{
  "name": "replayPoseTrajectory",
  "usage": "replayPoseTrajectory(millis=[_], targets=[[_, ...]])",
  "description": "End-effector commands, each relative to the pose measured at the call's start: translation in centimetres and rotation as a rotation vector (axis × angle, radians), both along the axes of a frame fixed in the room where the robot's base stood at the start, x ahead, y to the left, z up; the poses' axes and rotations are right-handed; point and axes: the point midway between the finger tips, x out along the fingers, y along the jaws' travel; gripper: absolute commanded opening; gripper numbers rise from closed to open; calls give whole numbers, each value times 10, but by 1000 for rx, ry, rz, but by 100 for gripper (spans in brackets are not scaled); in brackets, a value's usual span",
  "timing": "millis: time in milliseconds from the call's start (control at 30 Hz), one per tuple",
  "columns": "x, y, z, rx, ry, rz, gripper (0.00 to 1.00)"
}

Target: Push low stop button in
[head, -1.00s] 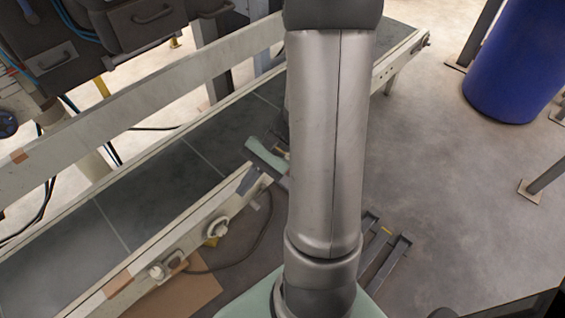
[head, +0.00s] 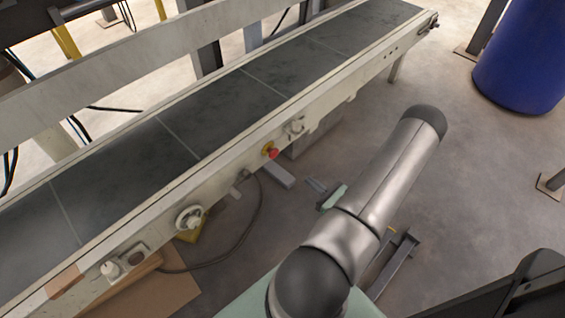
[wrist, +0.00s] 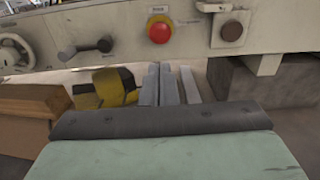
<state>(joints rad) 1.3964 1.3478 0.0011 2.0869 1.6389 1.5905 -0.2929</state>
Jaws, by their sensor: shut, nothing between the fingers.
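The low stop button is a red mushroom head on a yellow collar, on the near side rail of the conveyor. It shows in the head view (head: 271,153) and, large and unobstructed, in the wrist view (wrist: 159,30). My gripper (wrist: 161,72) is shut and empty; its grey fingers point towards the rail, with their tips just below the button in the wrist picture. In the head view my gripper (head: 312,183) is partly hidden behind my arm, right of and below the button, with a visible gap between them.
The conveyor belt (head: 235,105) runs diagonally across. A blue barrel (head: 525,60) stands far right on open floor.

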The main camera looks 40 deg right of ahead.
Motion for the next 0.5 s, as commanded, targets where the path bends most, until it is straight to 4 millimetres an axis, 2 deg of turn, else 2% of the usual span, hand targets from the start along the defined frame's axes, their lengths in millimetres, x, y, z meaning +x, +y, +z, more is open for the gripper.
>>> replayPoseTrajectory(millis=[333, 500], targets=[[1, 0, 0, 0, 0, -1, 0], [16, 2, -1, 0, -2, 2, 0]])
